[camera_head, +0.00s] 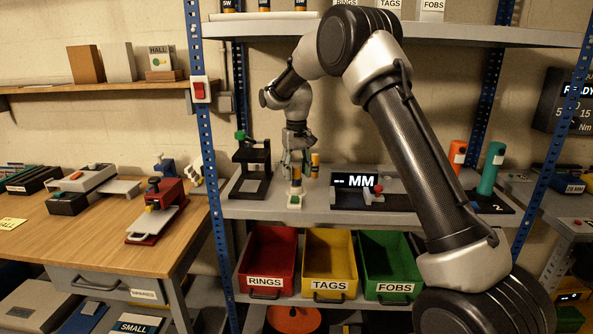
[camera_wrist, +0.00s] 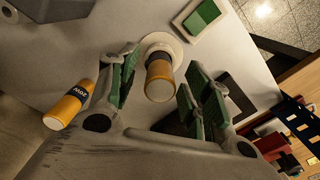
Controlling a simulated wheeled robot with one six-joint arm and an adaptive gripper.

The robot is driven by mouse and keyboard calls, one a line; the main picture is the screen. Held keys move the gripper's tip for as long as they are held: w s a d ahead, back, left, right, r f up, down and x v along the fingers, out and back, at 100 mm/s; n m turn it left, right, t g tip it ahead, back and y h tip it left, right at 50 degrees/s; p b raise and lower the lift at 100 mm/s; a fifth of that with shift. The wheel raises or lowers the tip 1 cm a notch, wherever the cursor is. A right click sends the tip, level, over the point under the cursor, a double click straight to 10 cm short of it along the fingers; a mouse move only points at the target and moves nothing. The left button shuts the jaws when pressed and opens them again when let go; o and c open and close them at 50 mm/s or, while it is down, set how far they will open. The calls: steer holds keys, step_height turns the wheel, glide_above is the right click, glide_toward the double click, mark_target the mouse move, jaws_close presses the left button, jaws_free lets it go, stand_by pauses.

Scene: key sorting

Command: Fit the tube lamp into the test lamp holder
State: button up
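My gripper (camera_head: 297,160) points down over the middle shelf, and its green-padded fingers are open in the wrist view (camera_wrist: 160,66). A yellow-orange tube lamp (camera_wrist: 159,82) stands between the fingers, with a gap on both sides. The lamp's far end meets a round white test lamp holder (camera_wrist: 174,46); how deep it sits cannot be told. The lamp also shows below my gripper in the head view (camera_head: 296,173). A second orange tube lamp, marked 20W (camera_wrist: 68,104), stands outside the left finger, also seen in the head view (camera_head: 315,162).
A white block with a green face (camera_wrist: 202,14) is beside the holder. A black stand (camera_head: 252,170) is left of my gripper, and a gauge reading MM (camera_head: 354,181) is right. Red (camera_head: 268,260), yellow (camera_head: 329,262) and green bins (camera_head: 391,265) sit below.

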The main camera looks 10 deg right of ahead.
steer(key=shift+r, duration=0.15)
step_height(320, 180, up, 7)
steer(key=shift+r, duration=0.15)
stand_by(0.4)
